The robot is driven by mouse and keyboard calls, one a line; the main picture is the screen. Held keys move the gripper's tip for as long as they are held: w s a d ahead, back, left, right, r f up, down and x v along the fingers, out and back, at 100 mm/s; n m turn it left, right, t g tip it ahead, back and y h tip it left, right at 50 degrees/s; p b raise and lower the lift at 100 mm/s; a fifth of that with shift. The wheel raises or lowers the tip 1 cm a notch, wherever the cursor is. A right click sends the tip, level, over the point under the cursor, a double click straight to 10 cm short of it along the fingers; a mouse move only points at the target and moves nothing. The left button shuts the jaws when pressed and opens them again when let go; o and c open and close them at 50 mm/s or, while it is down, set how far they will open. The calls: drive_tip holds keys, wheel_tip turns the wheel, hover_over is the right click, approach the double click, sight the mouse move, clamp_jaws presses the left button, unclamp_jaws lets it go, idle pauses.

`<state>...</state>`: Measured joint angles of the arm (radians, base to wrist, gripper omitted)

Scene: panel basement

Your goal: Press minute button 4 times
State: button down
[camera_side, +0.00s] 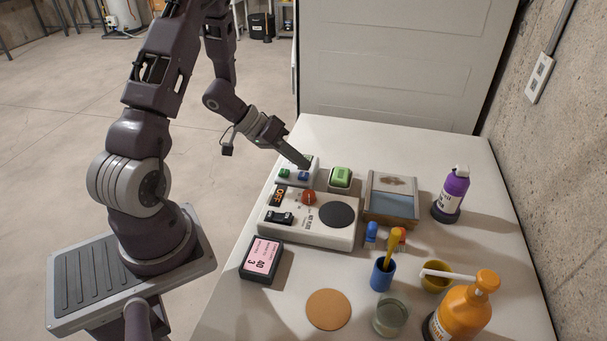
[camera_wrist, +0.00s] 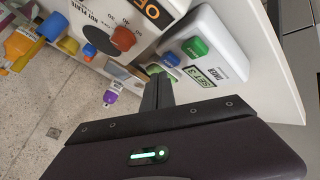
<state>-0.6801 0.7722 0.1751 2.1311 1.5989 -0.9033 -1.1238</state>
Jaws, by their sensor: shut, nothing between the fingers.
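The timer (camera_side: 283,183) is a small white box at the back left of the table, with a green button (camera_side: 284,173) and a blue button (camera_side: 303,175) on top. In the wrist view the timer (camera_wrist: 222,52) shows its display (camera_wrist: 202,83), which seems to read "SET 3", the green button (camera_wrist: 194,47) and the blue button (camera_wrist: 172,59). Which one is the minute button is not legible. My gripper (camera_side: 306,165) is shut and empty, its tips at the timer's blue-button side. In the wrist view my gripper (camera_wrist: 160,80) is close to the blue button; contact cannot be told.
A hot plate (camera_side: 310,232) marked "OFF" stands in front of the timer. A green block-like thing (camera_side: 341,177) and an open box (camera_side: 390,218) lie to the right. Cups, bottles and a pink-faced card box (camera_side: 262,258) are farther forward. The back of the table is clear.

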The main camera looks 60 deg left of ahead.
sight(299, 175)
drive_tip(key=shift+f, duration=0.1)
drive_tip(key=shift+f, duration=0.3)
drive_tip(key=shift+f, duration=0.45)
idle(0.6)
drive_tip(key=shift+r, duration=0.85)
drive_tip(key=shift+r, duration=2.55)
